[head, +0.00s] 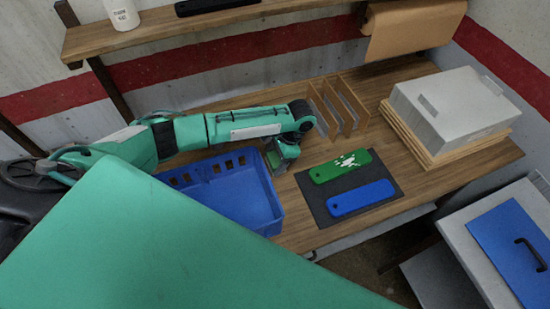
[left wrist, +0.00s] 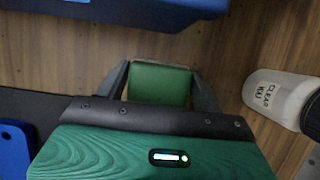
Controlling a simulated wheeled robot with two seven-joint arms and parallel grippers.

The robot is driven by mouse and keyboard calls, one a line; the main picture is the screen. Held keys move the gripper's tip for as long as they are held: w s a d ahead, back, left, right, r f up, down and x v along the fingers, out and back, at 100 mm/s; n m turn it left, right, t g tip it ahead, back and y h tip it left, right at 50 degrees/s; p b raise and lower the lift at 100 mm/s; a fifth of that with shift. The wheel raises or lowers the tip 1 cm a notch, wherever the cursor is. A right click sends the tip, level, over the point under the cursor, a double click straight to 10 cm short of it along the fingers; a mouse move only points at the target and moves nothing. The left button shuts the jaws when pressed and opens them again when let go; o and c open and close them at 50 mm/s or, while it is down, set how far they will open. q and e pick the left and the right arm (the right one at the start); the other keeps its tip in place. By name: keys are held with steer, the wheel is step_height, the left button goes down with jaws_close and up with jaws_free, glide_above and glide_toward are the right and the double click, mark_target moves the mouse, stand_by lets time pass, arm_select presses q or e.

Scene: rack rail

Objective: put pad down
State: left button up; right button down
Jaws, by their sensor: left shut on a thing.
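A small green pad (left wrist: 160,83) sits between the two dark fingers of my left gripper (left wrist: 160,90) in the left wrist view. The gripper is shut on it. In the head view my left gripper (head: 281,163) points down over the workbench, between the blue tray and the dark mat. I cannot tell whether the pad touches the bench. My right gripper is not in view.
A blue tray (head: 268,214) is left of the dark mat (head: 314,197), which holds a green bar (head: 333,172) with white smears and a blue bar (head: 361,198). Wooden dividers (head: 352,103) stand behind. A wax bottle (left wrist: 275,98) is beside the gripper in the wrist view.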

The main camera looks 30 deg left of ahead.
arm_select(q)
steer(key=o, duration=1.1)
steer(key=shift+f, duration=0.15)
steer(key=shift+c, duration=0.2)
steer(key=b+v, duration=0.2)
steer(key=v, duration=1)
